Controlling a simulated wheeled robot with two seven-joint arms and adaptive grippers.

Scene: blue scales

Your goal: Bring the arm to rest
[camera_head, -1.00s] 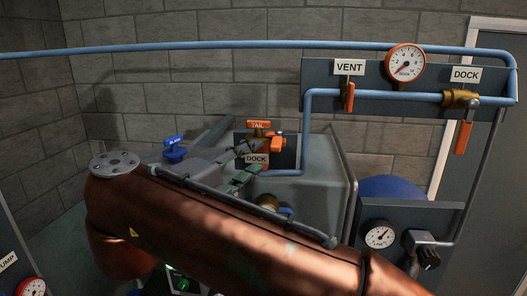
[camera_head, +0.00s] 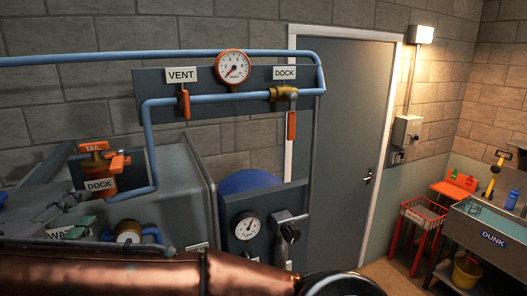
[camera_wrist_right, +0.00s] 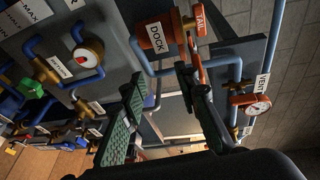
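My right gripper (camera_head: 68,220) is at the left of the head view, low in front of the grey tank and below the orange TAIL valve (camera_head: 94,147). In the right wrist view its two fingers (camera_wrist_right: 165,110), one with a green ribbed pad, stand well apart with nothing held between them. The TAIL valve (camera_wrist_right: 197,22) and its DOCK plate (camera_wrist_right: 157,38) lie beyond the fingertips there; the orange handle passes close to one finger, and I cannot tell if they touch. My copper-coloured arm crosses the lower left of the head view. My left gripper is not in view.
A blue pipe runs along a panel with a gauge (camera_head: 234,66), VENT lever (camera_head: 184,104) and DOCK lever (camera_head: 291,125). A lower gauge panel (camera_head: 246,226) stands before a blue drum (camera_head: 250,181). A door (camera_head: 345,120), red stand (camera_head: 422,216) and DUNK sink (camera_head: 492,238) are at right.

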